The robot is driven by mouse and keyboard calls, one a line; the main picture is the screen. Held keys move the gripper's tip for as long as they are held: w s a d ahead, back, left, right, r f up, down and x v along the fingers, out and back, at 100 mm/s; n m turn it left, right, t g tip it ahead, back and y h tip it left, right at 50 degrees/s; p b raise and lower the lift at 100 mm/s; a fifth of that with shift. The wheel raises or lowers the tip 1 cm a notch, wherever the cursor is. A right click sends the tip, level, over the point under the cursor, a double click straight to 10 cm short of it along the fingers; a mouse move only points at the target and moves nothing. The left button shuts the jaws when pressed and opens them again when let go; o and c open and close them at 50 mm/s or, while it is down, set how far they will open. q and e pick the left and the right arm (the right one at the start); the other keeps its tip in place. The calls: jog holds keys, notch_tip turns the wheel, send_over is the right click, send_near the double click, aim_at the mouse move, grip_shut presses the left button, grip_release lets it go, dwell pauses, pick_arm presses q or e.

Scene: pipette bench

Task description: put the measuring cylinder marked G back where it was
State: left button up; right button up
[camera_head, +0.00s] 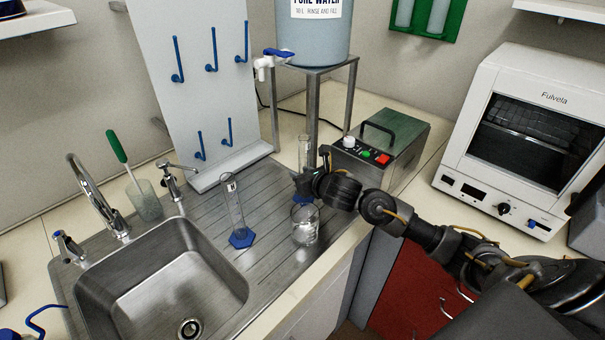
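Two clear measuring cylinders with blue feet stand on the steel drainboard. One (234,210) is upright near the sink; a small dark mark shows near its top, but I cannot read the letter. The other cylinder (305,152) is farther back, in front of the water tank's stand. My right gripper (303,182) is at the middle of this rear cylinder and hides part of it. Its blue foot shows below the gripper. I cannot tell whether the fingers are closed on the glass, nor which cylinder is marked G. My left gripper is out of view.
A glass beaker (305,226) stands just below my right gripper. A white board with blue pegs (212,52) stands behind the drainboard. The sink (165,275) is at left, a green-topped box (385,145) at right. Bare drainboard lies between the cylinders.

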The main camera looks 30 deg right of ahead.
jog(key=o, duration=0.4)
jog(key=shift+r+p, duration=0.3)
jog(key=v, duration=1.2)
jog(key=shift+b, duration=0.35)
jog(key=shift+s+f, duration=0.1)
jog(key=shift+f, duration=0.1)
